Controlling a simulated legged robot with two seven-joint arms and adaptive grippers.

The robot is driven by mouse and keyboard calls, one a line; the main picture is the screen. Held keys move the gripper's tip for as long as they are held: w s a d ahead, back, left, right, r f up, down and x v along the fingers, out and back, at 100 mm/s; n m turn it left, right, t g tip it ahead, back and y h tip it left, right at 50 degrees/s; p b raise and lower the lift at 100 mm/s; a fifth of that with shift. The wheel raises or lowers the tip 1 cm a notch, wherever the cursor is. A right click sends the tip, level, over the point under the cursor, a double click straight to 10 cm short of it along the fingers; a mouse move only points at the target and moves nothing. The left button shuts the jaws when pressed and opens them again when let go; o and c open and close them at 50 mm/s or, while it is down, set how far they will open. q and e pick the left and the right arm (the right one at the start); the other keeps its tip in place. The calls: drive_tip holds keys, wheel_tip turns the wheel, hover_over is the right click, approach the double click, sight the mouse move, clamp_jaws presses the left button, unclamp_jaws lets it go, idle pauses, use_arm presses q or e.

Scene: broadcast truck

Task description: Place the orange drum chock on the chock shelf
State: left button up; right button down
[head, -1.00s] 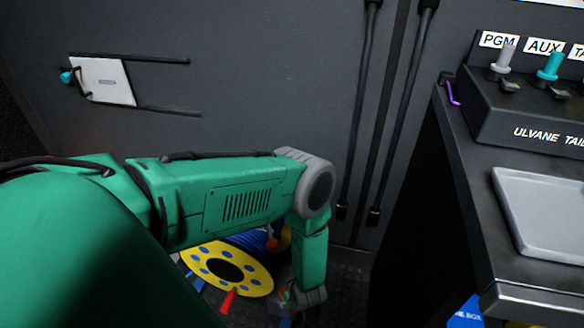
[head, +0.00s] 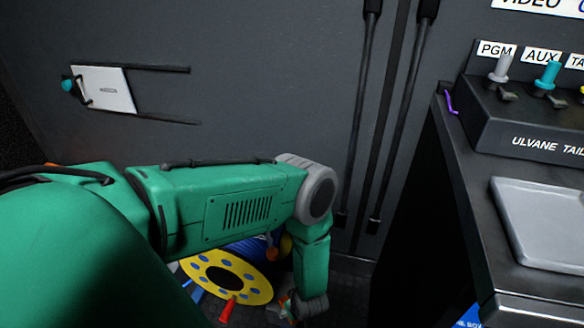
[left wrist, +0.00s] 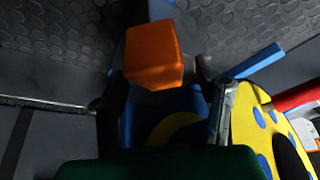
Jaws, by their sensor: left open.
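The orange drum chock (left wrist: 152,57) shows in the left wrist view as an orange block in front of the dark treaded floor. My left gripper (left wrist: 164,80) is open, its fingers to either side of the block's near end; whether they touch it I cannot tell. In the head view my left arm reaches down beside the cable drum (head: 196,265), which has a yellow flange with blue dots; the fingers there are mostly hidden. The drum's flange also shows at the right of the left wrist view (left wrist: 245,120). I cannot identify the chock shelf. My right gripper is not in view.
A dark desk with a grey tray (head: 545,225) and a switch panel (head: 525,115) stands at the right. Two black cables (head: 400,120) hang on the grey wall. A white plate (head: 105,90) is at the wall's left. A red handle (head: 228,312) sticks out by the drum.

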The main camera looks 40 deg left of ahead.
use_arm(q)
drive_tip(key=p+v, duration=0.5)
drive_tip(key=v, duration=0.6)
drive_tip(key=s+r+m+h, duration=0.4)
drive_tip(key=s+r+m, duration=1)
drive_tip(key=r, duration=0.4)
drive_tip(key=shift+s+d+m+g+b, duration=0.2)
drive_tip(key=shift+s+m+g+b, duration=0.1)
drive_tip(key=shift+m, duration=0.4)
drive_tip(key=shift+r, duration=0.2)
